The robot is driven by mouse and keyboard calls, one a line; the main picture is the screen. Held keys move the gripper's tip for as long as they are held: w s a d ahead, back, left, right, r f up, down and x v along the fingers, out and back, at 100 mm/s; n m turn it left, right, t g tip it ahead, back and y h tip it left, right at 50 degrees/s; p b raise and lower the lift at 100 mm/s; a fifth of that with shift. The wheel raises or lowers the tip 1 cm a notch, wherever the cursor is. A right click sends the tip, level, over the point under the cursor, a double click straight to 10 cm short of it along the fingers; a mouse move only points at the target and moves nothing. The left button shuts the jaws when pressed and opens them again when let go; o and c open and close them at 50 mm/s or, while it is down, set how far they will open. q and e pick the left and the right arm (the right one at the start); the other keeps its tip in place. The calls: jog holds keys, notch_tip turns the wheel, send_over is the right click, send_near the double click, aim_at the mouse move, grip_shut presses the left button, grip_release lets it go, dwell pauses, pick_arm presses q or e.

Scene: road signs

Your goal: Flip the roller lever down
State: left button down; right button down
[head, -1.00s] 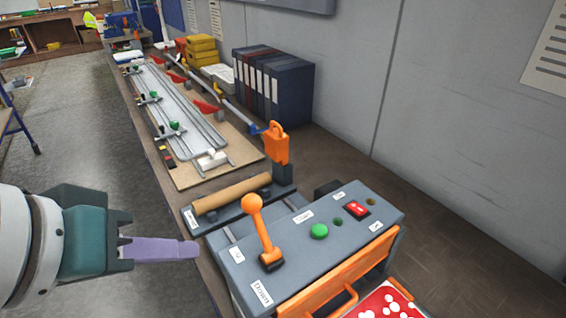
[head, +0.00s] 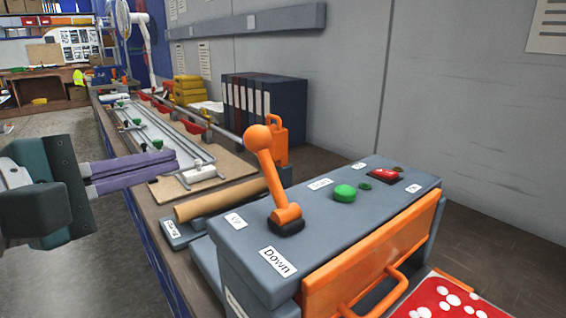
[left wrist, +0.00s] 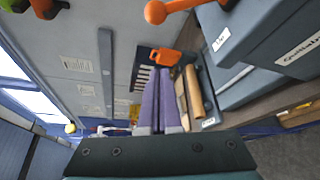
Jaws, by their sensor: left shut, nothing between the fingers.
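The roller lever (head: 267,170) is an orange stick with a ball end on top of a grey control box (head: 240,262). It stands up, leaning away from the "Down" label (head: 277,261) toward the side of the "Up" label (head: 236,221). My left gripper (head: 175,163) is shut and empty, left of the lever and apart from it. In the left wrist view the lever's ball (left wrist: 155,12) is at the top edge, beyond the shut purple fingers (left wrist: 159,78). My right gripper is not in view.
A green button (head: 345,193) and a red switch (head: 384,175) are on the box. An orange guard (head: 372,262) fronts it. A brown roller (head: 222,199) lies behind. Dark binders (head: 264,103) stand at the wall. Open air separates the fingers and lever.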

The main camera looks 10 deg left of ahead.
pick_arm(q)
jog(key=shift+w, duration=0.1)
